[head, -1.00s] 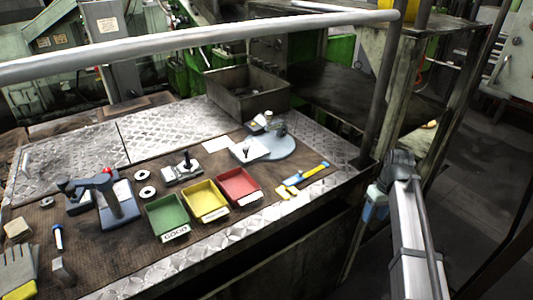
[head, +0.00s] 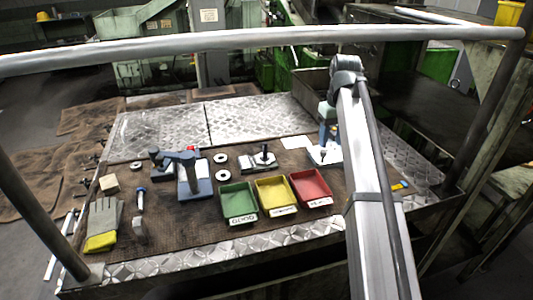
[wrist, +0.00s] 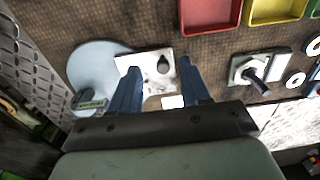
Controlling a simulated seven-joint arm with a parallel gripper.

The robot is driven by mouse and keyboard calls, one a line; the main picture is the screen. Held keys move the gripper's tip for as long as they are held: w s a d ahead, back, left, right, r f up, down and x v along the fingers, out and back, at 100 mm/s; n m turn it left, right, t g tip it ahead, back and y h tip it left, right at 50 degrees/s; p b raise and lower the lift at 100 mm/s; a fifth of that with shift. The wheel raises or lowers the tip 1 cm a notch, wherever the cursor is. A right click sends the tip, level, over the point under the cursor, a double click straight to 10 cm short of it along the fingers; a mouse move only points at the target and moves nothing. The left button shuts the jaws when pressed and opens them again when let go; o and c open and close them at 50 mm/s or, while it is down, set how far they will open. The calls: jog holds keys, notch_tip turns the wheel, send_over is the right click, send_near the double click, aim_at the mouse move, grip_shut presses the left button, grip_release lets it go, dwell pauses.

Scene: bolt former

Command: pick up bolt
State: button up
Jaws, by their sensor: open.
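A small dark upright piece, which looks like the bolt (wrist: 163,65), stands on a white plate (wrist: 152,84) in the wrist view.
Green (head: 237,203), yellow (head: 275,195) and red bins (head: 310,187) stand along the front. A gauge with a black handle (head: 264,155) is left of the plate. A pale blue round base (wrist: 92,70) is beside the plate. A metal rail (head: 230,43) crosses above.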

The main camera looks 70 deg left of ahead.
notch_tip(320, 180, up, 6)
jog(key=r+n, duration=0.1)
send_over(265, 143)
notch_tip(265, 143, down, 8)
jog(key=shift+d+f, duration=0.1)
jog(key=shift+f, duration=0.05)
jog(key=shift+a+f, duration=0.2)
jog(key=shift+f, duration=2.8)
jog(key=shift+c, duration=0.2)
grip_shut()
